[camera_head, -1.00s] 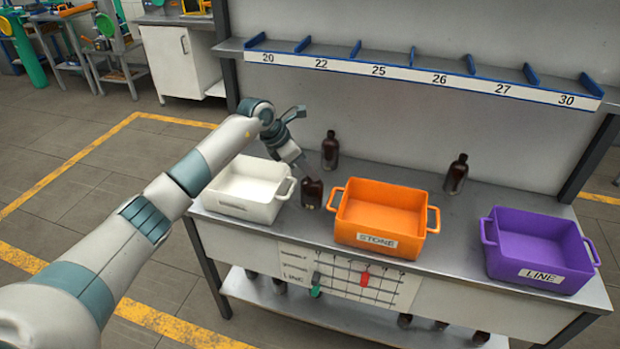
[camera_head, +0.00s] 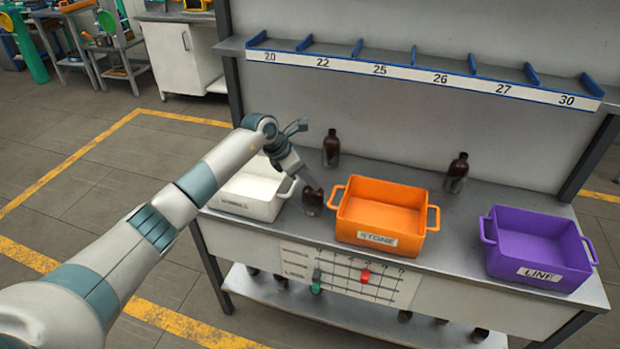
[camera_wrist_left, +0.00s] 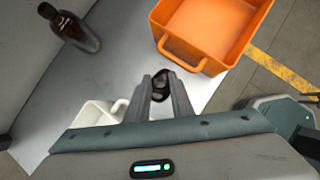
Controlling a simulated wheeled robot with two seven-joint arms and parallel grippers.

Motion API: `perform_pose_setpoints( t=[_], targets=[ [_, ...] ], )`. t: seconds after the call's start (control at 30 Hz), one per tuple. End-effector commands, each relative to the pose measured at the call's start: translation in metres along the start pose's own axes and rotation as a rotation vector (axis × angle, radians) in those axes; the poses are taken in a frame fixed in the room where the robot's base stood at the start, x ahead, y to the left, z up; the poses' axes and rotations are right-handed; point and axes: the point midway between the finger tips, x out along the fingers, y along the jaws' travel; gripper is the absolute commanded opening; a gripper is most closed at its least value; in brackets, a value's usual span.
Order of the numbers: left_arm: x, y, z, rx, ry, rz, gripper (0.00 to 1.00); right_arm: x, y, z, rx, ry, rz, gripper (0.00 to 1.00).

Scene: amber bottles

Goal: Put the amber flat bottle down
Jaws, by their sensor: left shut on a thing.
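The amber flat bottle (camera_head: 313,201) is dark brown and stands upright between the white bin and the orange bin, at or just above the bench top; I cannot tell if its base touches. My left gripper (camera_head: 307,184) comes down on it from the upper left and is shut on it. In the left wrist view the bottle's dark top (camera_wrist_left: 160,84) sits between the two fingers of the left gripper (camera_wrist_left: 161,92), and the rest of it is hidden below. My right gripper is not in view.
The white bin (camera_head: 236,207) is close on the left and the orange bin (camera_head: 384,245) close on the right. Two dark bottles stand behind, one near the middle (camera_head: 331,150) and one further right (camera_head: 457,175). A purple bin (camera_head: 534,246) stands at the right. A numbered shelf (camera_head: 410,74) runs above.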

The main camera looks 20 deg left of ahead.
Motion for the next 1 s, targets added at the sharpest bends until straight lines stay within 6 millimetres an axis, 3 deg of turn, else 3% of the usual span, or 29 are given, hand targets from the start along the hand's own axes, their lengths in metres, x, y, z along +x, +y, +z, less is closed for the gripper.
perform_pose_setpoints(
  t=[0.03, 0.1, 0.57, 0.77, 1.0],
  targets=[
    [0.000, 0.000, 0.000, 0.000, 0.000, 0.000, 0.28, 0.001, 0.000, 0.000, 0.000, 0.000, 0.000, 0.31],
    [0.000, 0.000, 0.000, 0.000, 0.000, 0.000, 0.40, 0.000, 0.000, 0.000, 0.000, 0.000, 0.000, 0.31],
    [-0.004, 0.000, 0.001, 0.000, 0.000, 0.001, 0.40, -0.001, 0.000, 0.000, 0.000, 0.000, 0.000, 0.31],
    [-0.025, 0.002, 0.000, 0.002, 0.000, 0.003, 0.40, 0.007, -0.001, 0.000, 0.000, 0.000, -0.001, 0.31],
    [-0.067, 0.001, -0.001, 0.003, 0.000, 0.004, 0.40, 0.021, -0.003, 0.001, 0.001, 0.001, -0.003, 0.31]
  ],
)
